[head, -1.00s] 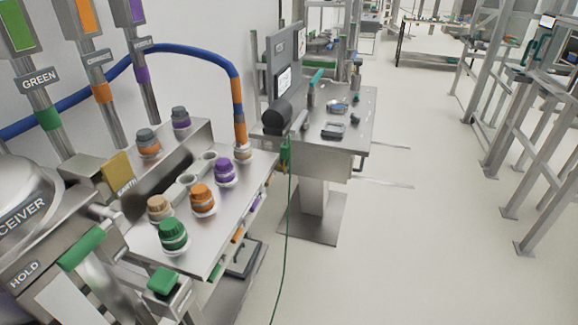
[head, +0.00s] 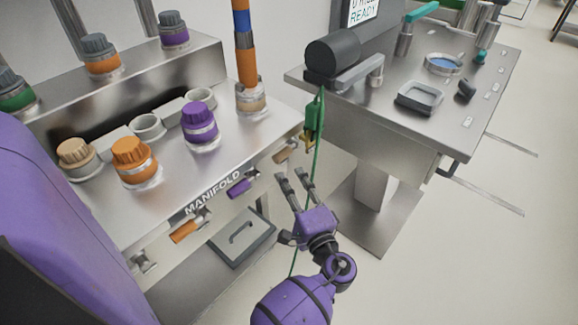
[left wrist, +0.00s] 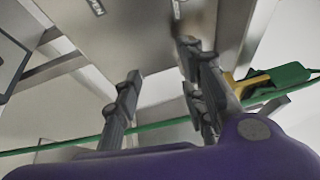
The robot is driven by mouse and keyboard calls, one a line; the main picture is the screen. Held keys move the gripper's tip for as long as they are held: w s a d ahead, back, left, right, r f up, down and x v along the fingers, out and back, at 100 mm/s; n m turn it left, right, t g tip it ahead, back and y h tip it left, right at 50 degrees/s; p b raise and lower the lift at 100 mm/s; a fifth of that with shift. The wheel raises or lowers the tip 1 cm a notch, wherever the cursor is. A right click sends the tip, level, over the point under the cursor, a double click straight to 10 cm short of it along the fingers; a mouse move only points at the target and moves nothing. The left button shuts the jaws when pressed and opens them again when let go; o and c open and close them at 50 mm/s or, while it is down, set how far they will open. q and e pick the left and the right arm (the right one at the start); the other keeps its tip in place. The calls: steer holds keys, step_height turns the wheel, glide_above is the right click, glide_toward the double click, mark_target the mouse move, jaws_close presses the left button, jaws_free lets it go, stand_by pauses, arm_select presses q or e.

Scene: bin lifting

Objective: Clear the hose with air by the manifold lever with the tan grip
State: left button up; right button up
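The manifold (head: 225,160) is a steel bench with capped ports on top and levers along its front edge. The lever with the tan grip (head: 286,152) is at the right end of that edge, right of the purple-grip lever (head: 238,187) and the orange-grip lever (head: 187,230). My right gripper is out of view.
A green nozzle with yellow parts (head: 312,120) hangs right of the tan grip; its green line (head: 319,165) runs down close behind my left gripper. It also shows in the left wrist view (left wrist: 290,76). A steel side table (head: 440,120) stands right.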

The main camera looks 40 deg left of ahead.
mark_target(286, 157)
arm_select(q)
steer(key=shift+n+y, duration=0.3)
steer(key=shift+y, duration=0.6)
steer(key=w+a+r, duration=0.4)
steer(key=shift+a+r, duration=0.3)
steer(key=shift+x, duration=0.8)
jaws_close()
